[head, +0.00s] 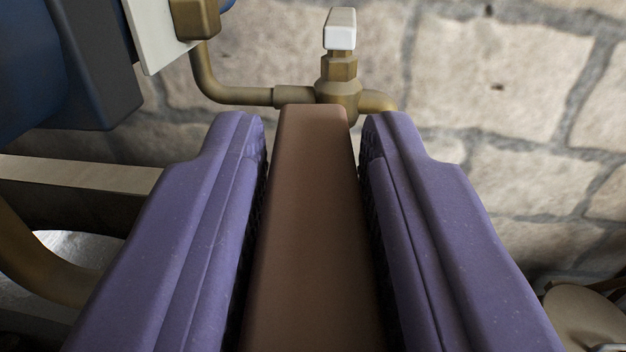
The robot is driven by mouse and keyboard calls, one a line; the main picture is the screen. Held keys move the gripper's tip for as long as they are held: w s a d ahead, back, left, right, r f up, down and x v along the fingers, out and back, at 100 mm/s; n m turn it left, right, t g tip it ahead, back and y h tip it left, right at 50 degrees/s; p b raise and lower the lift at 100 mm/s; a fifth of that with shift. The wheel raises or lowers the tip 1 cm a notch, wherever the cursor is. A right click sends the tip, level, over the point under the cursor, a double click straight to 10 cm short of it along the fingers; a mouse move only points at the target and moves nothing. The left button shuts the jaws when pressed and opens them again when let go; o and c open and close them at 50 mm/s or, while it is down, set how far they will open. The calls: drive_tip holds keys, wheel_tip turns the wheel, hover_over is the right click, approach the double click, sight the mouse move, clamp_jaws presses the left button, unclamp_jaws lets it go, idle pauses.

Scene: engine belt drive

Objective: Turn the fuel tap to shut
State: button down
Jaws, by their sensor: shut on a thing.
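The fuel tap (338,92) is a brass fitting on a brass pipe, near the top middle of the head view. Its white lever handle (341,30) sits above the brass nut, seen nearly end-on. My gripper (315,135) has two purple fingers, one on each side of a long brown bar with a rounded far end (315,200). The fingers are shut on this brown bar, which points toward the tap. The bar's far end overlaps the lower part of the tap in the picture; I cannot tell whether they touch. The handle is clear of both fingers.
The brass pipe (235,95) runs left from the tap and bends up to a brass fitting (195,18) by a white plate (160,30). Dark blue machinery (30,75) fills the upper left. A stone wall (500,80) stands behind. A round beige object (585,320) is at lower right.

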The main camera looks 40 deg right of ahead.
drive_tip(key=shift+r+m+g+h, duration=0.1)
drive_tip(key=shift+m+g+h, duration=0.6)
drive_tip(key=shift+m+h, duration=0.1)
drive_tip(key=c, duration=1)
unclamp_jaws()
drive_tip(key=shift+w, duration=0.1)
drive_tip(key=shift+o, duration=0.2)
drive_tip(key=p+v, duration=0.1)
drive_tip(key=v, duration=0.6)
drive_tip(key=shift+s+a+p, duration=0.3)
drive_tip(key=shift+p, duration=0.05)
